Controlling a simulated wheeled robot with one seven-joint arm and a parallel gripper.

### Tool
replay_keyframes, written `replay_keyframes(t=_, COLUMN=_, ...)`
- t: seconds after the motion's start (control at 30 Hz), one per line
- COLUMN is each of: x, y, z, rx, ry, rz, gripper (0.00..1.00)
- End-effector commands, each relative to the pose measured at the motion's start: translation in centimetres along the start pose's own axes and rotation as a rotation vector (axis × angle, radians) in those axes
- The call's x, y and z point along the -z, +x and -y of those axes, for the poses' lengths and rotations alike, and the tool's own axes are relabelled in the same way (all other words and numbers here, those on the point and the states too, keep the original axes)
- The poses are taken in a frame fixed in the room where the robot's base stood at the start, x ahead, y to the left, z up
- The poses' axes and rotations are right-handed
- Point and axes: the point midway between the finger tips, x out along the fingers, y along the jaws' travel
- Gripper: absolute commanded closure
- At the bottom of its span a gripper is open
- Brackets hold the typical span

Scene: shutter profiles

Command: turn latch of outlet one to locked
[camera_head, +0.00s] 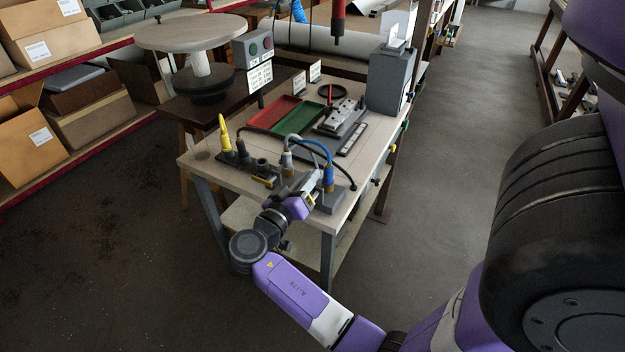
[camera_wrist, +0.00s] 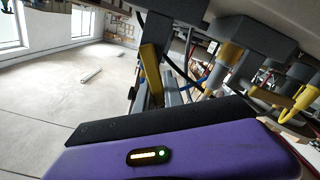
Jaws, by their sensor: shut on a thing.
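A row of outlets (camera_head: 262,170) stands along the near edge of the workbench. Upright connectors are among them, one grey with a cable (camera_head: 287,160) and one blue (camera_head: 328,176). My gripper (camera_head: 308,189) is at this edge, close to the blue connector, and is shut on a small part that looks like a latch. The arm largely hides the grip, and I cannot read which outlet it is. In the wrist view, a yellow lever (camera_wrist: 151,75) stands beyond my purple gripper body, and yellow-ringed outlet parts (camera_wrist: 228,52) show at right.
The workbench (camera_head: 212,178) also carries a red tray (camera_head: 273,113), a green tray (camera_head: 300,117) and a grey box (camera_head: 389,82). A yellow cone-like plug (camera_head: 224,134) stands at the row's left end. Cables loop above the outlets. The floor left of the bench is clear.

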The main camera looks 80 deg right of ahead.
Motion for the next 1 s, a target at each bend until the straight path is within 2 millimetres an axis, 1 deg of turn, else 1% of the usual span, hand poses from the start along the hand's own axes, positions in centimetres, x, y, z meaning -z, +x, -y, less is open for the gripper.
replay_keyframes(t=0.27, x=-0.1, y=-0.1, z=1.3, rx=0.002, ry=-0.263, rz=-0.001, gripper=1.00)
replay_keyframes(t=0.7, x=-0.9, y=-0.1, z=3.0, rx=0.002, ry=-0.677, rz=-0.002, gripper=1.00)
replay_keyframes(t=1.0, x=-1.7, y=-0.1, z=3.7, rx=0.002, ry=-0.902, rz=-0.002, gripper=1.00)
